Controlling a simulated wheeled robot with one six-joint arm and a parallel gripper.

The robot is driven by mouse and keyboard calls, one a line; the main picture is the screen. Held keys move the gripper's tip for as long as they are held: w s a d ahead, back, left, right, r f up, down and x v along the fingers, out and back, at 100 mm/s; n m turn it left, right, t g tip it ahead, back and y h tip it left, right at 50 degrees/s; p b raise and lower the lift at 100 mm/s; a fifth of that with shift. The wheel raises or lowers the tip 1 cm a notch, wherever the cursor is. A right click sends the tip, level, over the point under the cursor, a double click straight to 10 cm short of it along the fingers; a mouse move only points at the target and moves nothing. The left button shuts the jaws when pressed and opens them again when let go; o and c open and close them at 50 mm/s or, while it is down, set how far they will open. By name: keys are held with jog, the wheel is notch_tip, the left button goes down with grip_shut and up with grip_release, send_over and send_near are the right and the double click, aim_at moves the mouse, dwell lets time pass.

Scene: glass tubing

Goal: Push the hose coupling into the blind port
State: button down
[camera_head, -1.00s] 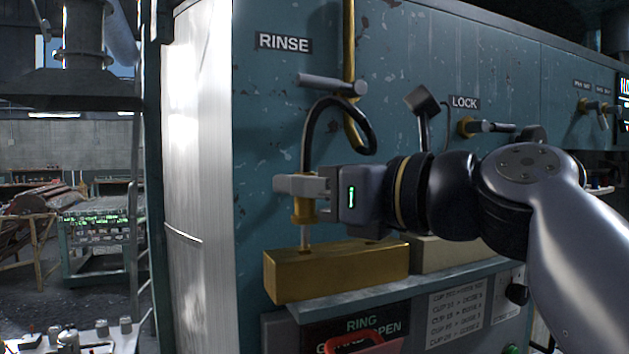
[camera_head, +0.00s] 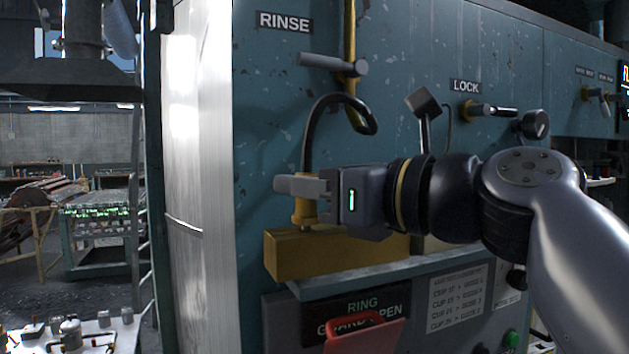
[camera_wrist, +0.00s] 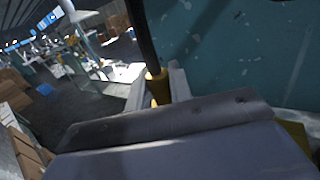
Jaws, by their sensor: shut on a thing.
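The brass hose coupling (camera_head: 304,212) is upright in my gripper (camera_head: 308,187), which is shut on it. A black hose (camera_head: 311,125) rises from the coupling and arches over to the right.
The block sits on a grey ledge (camera_head: 380,281) of the blue panel (camera_head: 420,60). The RINSE lever (camera_head: 325,64) is above, and the LOCK handle (camera_head: 490,111) to the right. A red part (camera_head: 365,334) juts out below the ledge.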

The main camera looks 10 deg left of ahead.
jog(key=shift+f, duration=0.4)
jog(key=c, duration=1.2)
grip_release()
jog(key=shift+b+v, duration=1.35)
jog(key=shift+v, duration=4.05)
jog(key=shift+w, duration=0.1)
jog(key=shift+p+x, duration=1.15)
jog(key=shift+x, duration=4.2)
jog(key=shift+d, duration=0.15)
